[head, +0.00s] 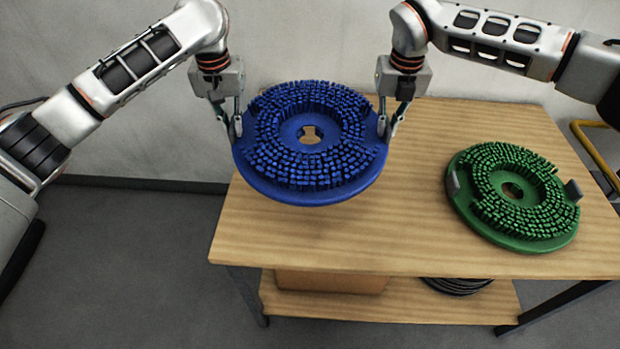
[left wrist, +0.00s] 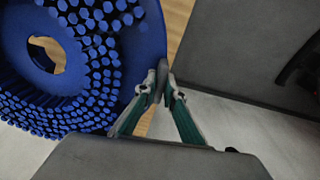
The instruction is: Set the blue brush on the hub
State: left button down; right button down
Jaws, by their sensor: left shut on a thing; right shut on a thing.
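The blue brush (head: 345,187) is a round disc with its bristles up and a keyed hole in its middle. It is level, over the left part of the wooden table, with its left rim past the table's edge. My left gripper (head: 234,124) is shut on a grey lug at its left rim; the left wrist view shows the fingers (left wrist: 162,88) closed on that lug, next to the blue brush (left wrist: 148,45). My right gripper (head: 386,124) is shut on the lug at the right rim. I cannot tell the brush's height above the table. No hub shows.
A green brush (head: 532,243) with grey lugs lies bristles up on the right of the wooden table (head: 400,225). The tabletop between the brushes is clear. A cardboard box (head: 330,283) and dark discs (head: 457,285) are on the lower shelf. A yellow rail (head: 597,150) stands at the far right.

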pick_arm(q)
jog(key=shift+a+r, duration=0.1)
jog(key=shift+r, duration=0.05)
pick_arm(e)
jog(key=shift+s+r, duration=0.1)
jog(key=shift+r, duration=0.05)
dwell(0.4)
